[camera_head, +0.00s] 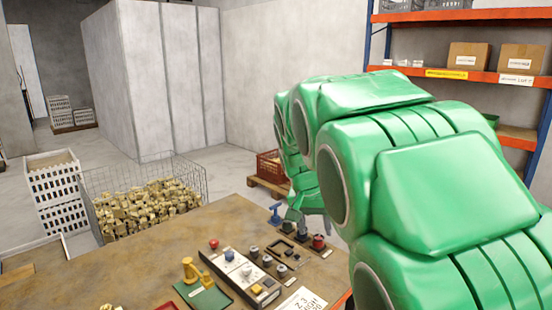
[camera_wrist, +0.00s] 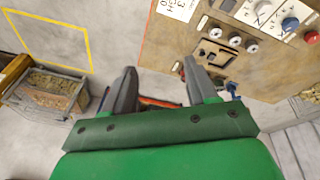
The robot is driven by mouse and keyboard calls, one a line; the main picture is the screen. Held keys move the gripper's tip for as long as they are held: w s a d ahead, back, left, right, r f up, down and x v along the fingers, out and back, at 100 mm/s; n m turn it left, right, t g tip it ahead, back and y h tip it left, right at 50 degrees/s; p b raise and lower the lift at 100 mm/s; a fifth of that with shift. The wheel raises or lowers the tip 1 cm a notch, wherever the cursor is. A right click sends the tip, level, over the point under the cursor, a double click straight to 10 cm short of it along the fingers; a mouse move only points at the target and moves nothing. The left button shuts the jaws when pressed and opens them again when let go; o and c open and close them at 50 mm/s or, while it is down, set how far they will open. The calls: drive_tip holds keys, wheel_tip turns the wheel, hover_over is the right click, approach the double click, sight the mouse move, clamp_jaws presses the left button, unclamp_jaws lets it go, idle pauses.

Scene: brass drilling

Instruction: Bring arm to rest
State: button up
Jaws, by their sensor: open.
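My green arm (camera_head: 440,180) fills the right half of the head view and reaches out over the far right side of the worktable (camera_head: 120,270). My gripper shows in the wrist view (camera_wrist: 159,66), with its two dark fingers spread wide apart and nothing visible between them. In that view the fingers point toward the edge of the table (camera_wrist: 165,52), with floor beyond on the left. In the head view the gripper is mostly hidden behind the arm.
A control panel (camera_head: 240,272) with knobs, a yellow fixture (camera_head: 190,270) and a blue fixture (camera_head: 275,212) stand on the table. A wire cage (camera_head: 195,180) of brass parts is behind it. Orange shelving (camera_head: 450,74) stands at the back right.

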drive_tip(key=s+d+f+n+g, duration=0.1)
drive_tip(key=s+d+f, duration=0.1)
drive_tip(key=s, duration=1)
drive_tip(key=s+d+f+n+g+y, duration=0.1)
drive_tip(key=s+f, duration=0.2)
drive_tip(key=s, duration=0.9)
drive_tip(key=s+d+f+n+g+y, duration=0.1)
drive_tip(key=s+d+f, duration=0.1)
drive_tip(key=s, duration=1.1)
drive_tip(key=shift+d+f+g, duration=0.35)
drive_tip(key=shift+f+g, duration=0.05)
drive_tip(key=shift+f, duration=0.1)
drive_tip(key=shift+s, duration=0.1)
